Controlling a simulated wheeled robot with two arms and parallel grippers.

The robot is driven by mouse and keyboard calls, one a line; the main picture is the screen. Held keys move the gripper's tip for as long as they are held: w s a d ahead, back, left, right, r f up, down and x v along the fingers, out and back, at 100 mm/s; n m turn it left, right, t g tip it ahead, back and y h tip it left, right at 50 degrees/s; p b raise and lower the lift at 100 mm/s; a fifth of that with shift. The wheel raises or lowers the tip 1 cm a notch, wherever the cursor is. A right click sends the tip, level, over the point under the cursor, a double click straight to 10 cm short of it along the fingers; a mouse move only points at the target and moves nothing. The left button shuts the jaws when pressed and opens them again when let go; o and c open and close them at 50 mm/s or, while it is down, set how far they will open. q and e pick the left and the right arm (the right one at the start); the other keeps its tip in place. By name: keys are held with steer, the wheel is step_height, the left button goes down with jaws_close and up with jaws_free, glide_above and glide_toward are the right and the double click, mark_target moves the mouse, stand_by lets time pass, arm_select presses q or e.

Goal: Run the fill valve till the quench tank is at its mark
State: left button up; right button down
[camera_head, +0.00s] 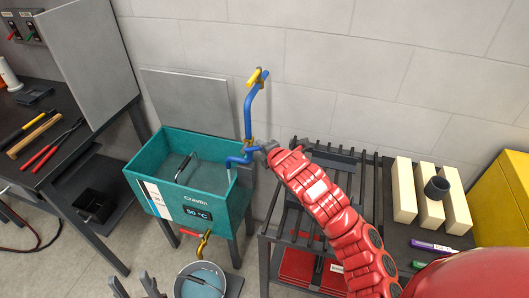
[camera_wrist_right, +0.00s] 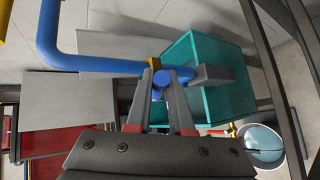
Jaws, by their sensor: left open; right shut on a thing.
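The teal quench tank (camera_head: 231,209) stands on a frame by the wall. Its front carries a pale level strip (camera_head: 154,196) and a display reading 50 °C; any mark is too small to read. A blue fill pipe (camera_head: 249,112) rises at its right rear, with a yellow lever (camera_head: 258,78) on top. My right gripper (camera_head: 266,148) is shut at the pipe's lower part. In the right wrist view its fingers (camera_wrist_right: 163,80) close on a blue fitting, with the blue pipe (camera_wrist_right: 90,63) passing beside. My left gripper (camera_head: 137,286) is open and empty at the bottom edge, below the tank.
A bucket (camera_head: 182,291) of blue liquid stands under a yellow drain tap (camera_head: 203,244). A dark bench (camera_head: 52,143) with tools is at left. A black rack (camera_head: 283,255) and a table with pale blocks (camera_head: 404,190) are at right.

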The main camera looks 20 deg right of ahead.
steer(key=shift+a+r+g, duration=0.15)
steer(key=shift+r+g, duration=0.15)
steer(key=shift+h, duration=0.3)
steer(key=c, duration=0.8)
jaws_free()
steer(key=shift+w, duration=0.1)
